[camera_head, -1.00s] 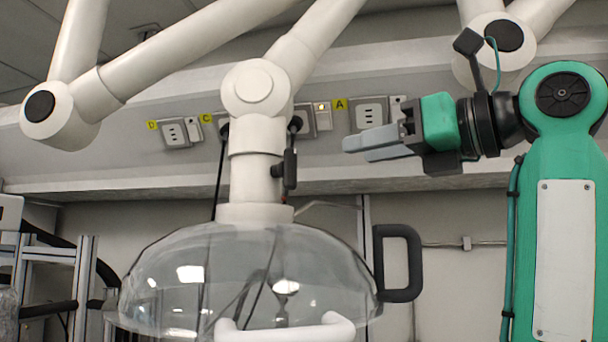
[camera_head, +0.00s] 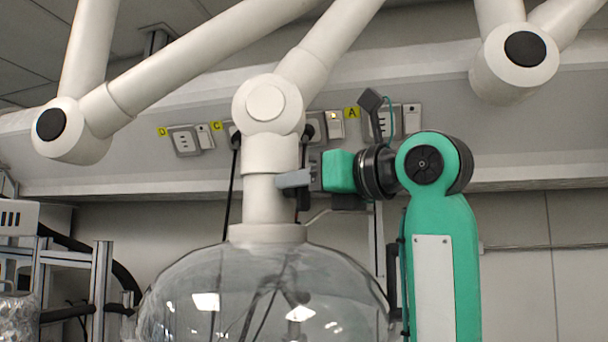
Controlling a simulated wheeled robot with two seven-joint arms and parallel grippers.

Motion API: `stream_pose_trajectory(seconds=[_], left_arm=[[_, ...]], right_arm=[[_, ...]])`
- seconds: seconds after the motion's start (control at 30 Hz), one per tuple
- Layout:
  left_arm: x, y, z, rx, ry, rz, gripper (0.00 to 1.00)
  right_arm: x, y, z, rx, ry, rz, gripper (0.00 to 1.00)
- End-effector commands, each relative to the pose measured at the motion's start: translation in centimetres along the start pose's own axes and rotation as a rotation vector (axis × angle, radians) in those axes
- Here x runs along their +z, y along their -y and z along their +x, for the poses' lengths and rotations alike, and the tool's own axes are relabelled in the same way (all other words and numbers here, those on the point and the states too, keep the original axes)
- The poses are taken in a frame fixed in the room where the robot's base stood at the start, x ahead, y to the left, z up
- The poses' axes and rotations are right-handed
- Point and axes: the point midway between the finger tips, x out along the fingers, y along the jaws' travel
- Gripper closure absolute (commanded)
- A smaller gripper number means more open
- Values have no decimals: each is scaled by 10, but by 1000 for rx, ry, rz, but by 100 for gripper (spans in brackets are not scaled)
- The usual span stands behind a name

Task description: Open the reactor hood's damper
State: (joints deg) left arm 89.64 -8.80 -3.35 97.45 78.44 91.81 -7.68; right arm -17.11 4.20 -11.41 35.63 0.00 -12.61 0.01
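The hood's white duct (camera_head: 266,200) rises from the clear dome (camera_head: 225,285) in the middle of the head view. The damper's black lever (camera_head: 303,201) is on the right side of the duct. I cannot tell whether the fingers touch or grip the lever.
White jointed duct arms hang at the upper left (camera_head: 72,130) and upper right (camera_head: 514,62). Wall sockets (camera_head: 186,140) line the panel behind. A metal frame (camera_head: 101,275) stands at lower left. The dome's black side handle (camera_head: 392,275) is partly behind my green arm.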

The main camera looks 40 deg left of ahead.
Motion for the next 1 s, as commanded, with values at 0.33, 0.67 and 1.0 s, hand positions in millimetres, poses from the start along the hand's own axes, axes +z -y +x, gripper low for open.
stream_pose_trajectory(seconds=[0.33,0.67,1.0], left_arm=[[0,0,0,0,0,0,80],[0,0,0,0,0,-14,98],[-2,-2,0,-3,-1,-178,98]], right_arm=[[2,-2,0,2,3,-2,64],[4,-8,1,8,5,-5,64],[6,-8,9,8,6,-5,64]])
